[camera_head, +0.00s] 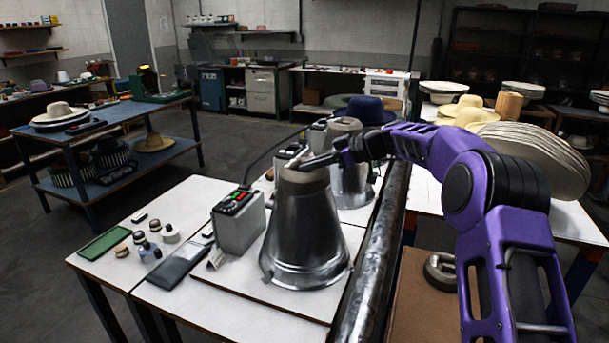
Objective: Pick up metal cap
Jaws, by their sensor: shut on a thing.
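A metal cone-shaped press form (305,238) stands on the white table, wide at its base. The cap appears to be on or just at the top of the form; I cannot tell if there is a gap. The fingertips are small and partly merge with the cap.
A grey control box (238,222) with coloured buttons stands left of the form. A second metal form (350,182) stands close behind. A dark pipe (372,275) runs along the table's right edge. Small jars, a green tray (104,243) and a dark case lie at left.

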